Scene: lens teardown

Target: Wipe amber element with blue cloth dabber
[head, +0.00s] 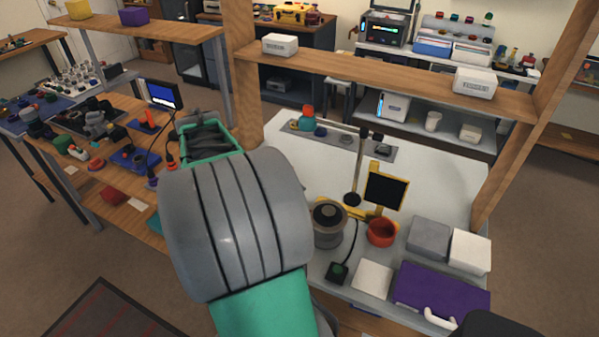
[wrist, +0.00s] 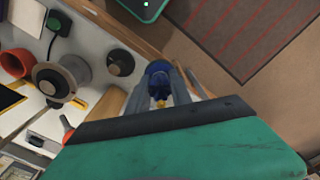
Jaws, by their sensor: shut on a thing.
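In the wrist view my gripper (wrist: 160,92) is shut on a small blue piece, which I take for the blue cloth dabber (wrist: 158,76). A small yellow bit shows at its near end; I cannot tell what it is. The gripper is over the bench edge, and the held piece looks clear of the bench parts. In the head view my own arm hides the gripper. I cannot make out the amber element for sure in either view. A grey round lens mount (head: 328,226) with a dark top stands on the white bench; it also shows in the wrist view (wrist: 54,82).
A red cup (head: 381,233), a yellow stand with a black panel (head: 385,189), a corded green-button box (head: 338,272), a purple case (head: 440,288) and pale blocks (head: 470,252) crowd the bench (head: 440,175). A dark round part (wrist: 120,62) sits near its edge. A wooden shelf (head: 390,78) spans above.

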